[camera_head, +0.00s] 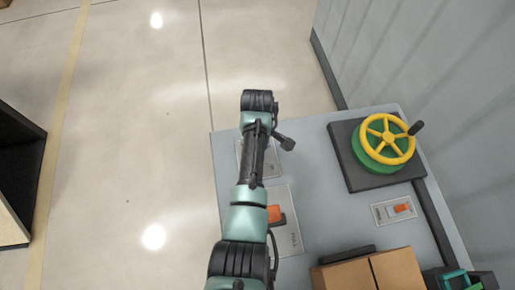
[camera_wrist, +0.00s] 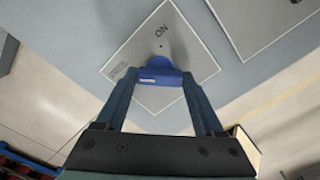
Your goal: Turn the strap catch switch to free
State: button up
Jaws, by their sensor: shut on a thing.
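A blue switch handle (camera_wrist: 160,74) stands on a light square plate (camera_wrist: 190,48) in the wrist view. The plate bears the letters ON above the handle and small unreadable print at its left corner. My gripper (camera_wrist: 161,80) has its two dark fingers on either side of the blue handle and is shut on it. In the head view the plate (camera_head: 241,152) shows partly on the left of the grey table, and my arm hides the handle and the gripper. I cannot read which plate is the strap catch.
The grey table (camera_head: 318,190) also holds a yellow handwheel (camera_head: 387,139) on a green base, an orange switch (camera_head: 401,208) at the right, and an orange handle (camera_head: 274,213) beside my arm. Cardboard boxes (camera_head: 345,276) stand at the front. A ribbed wall (camera_head: 400,50) rises at the right.

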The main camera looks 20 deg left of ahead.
jog(key=shift+a+n, duration=0.1)
jog(key=shift+n, duration=0.3)
jog(key=o, duration=1.4)
notch_tip(320, 180, up, 13)
jog(key=shift+r+b, duration=0.1)
jog(key=shift+b, duration=0.25)
